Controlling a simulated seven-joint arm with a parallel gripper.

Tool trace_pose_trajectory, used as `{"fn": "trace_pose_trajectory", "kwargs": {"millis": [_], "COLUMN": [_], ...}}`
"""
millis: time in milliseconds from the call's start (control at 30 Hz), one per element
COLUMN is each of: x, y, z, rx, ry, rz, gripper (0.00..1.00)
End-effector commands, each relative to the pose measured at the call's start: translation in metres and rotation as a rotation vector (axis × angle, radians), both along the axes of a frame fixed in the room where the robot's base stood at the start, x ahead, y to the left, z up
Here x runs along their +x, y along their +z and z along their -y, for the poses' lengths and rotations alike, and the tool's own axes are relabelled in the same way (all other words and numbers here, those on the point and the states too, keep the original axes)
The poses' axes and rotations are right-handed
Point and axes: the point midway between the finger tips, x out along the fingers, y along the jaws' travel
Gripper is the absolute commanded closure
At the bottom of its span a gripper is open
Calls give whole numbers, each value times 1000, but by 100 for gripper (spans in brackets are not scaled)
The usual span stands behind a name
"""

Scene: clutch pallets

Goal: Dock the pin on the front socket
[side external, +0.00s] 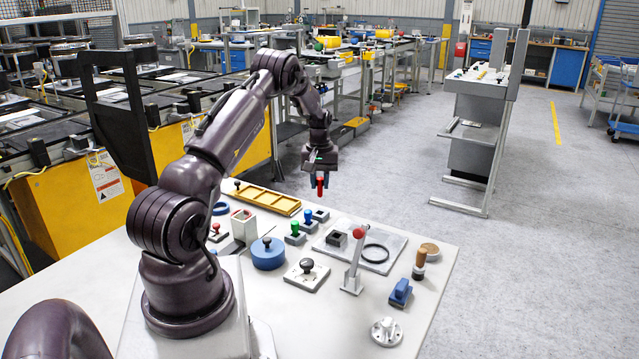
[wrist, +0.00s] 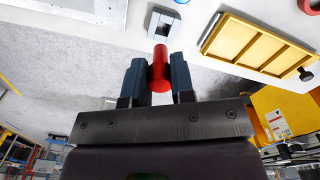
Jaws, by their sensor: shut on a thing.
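The pin is a red cylinder (side external: 320,188), held upright between the blue fingers of my gripper (side external: 320,181), high above the far edge of the table. In the wrist view the pin (wrist: 160,66) sits between both fingers. A small grey socket block (wrist: 160,24) with a dark square middle lies beyond the pin's end in the wrist view, apart from it. In the side view a similar block (side external: 320,215) stands below, at the end of a row with a blue-topped block (side external: 308,221) and a green-topped block (side external: 295,235). I cannot tell which is the front socket.
A yellow divided tray (side external: 268,200) lies at the table's far edge. A grey plate (side external: 385,262) with a dark square block and ring lies right of the row. A red-knobbed lever (side external: 355,262) stands at its near edge. A blue round block (side external: 268,255) and knobbed parts stand nearer.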

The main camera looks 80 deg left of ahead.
Motion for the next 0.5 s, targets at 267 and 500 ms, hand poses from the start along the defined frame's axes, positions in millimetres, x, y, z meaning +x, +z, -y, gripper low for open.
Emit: {"fn": "trace_pose_trajectory", "kwargs": {"millis": [267, 500], "x": [2, 2], "y": [-14, -38], "z": [-11, -10], "rx": [-2, -2], "ry": [-5, -4], "rz": [2, 2], "gripper": [100, 100]}}
